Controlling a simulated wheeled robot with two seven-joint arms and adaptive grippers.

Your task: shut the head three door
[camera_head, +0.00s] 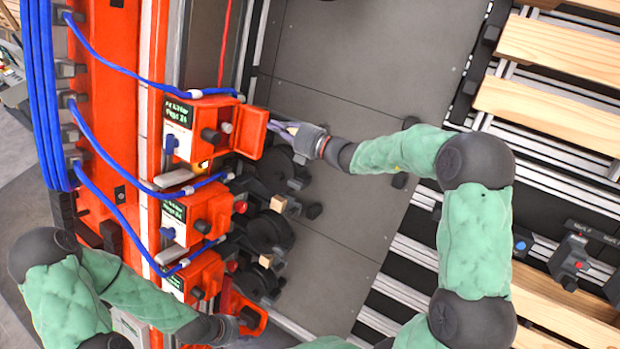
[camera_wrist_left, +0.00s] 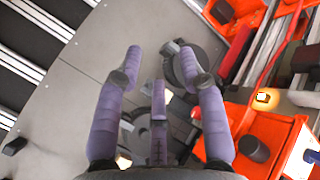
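Three orange heads with small screens stand in a column in the head view: the top head (camera_head: 190,125), the middle head (camera_head: 185,215) and the bottom head (camera_head: 190,275). I cannot read which is head three. An orange door (camera_head: 251,132) stands swung out at the top head. My right gripper (camera_head: 274,126) is at that door's right side, touching or very close; its finger opening is unclear. Another orange flap (camera_head: 252,318) sticks out by the bottom head. My left gripper (camera_head: 245,342) is beside it, partly cut off. In the left wrist view its fingers (camera_wrist_left: 160,64) are apart, with nothing between them.
Blue hoses (camera_head: 95,135) run along the orange frame to the heads. Dark rollers (camera_head: 270,230) sit right of the heads. A grey panel (camera_head: 340,100) lies open beyond them. Wooden slats (camera_head: 545,110) and metal rails are at the right.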

